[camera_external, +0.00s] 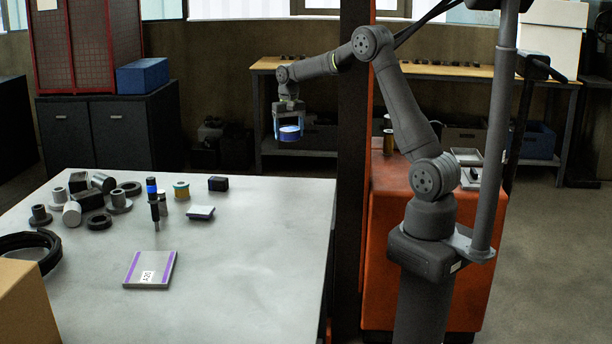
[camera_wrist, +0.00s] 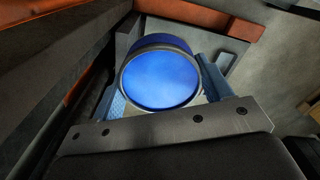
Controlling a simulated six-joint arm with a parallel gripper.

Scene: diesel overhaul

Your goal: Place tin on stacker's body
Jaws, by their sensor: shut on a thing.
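In the wrist view the blue tin (camera_wrist: 160,78) sits between the two blue-grey fingers. The stacker's body (camera_external: 398,262) is the orange-red block at the right of the table, below and to the right of the tin. My arm hides part of its top.
A brass-coloured cylinder (camera_external: 388,142) and a tray (camera_external: 467,156) stand on the stacker's top. The dark mast (camera_external: 354,150) rises beside it. The grey table (camera_external: 260,270) holds several metal parts, a blue-topped tool (camera_external: 152,190) and a labelled plate (camera_external: 150,270); its right side is clear.

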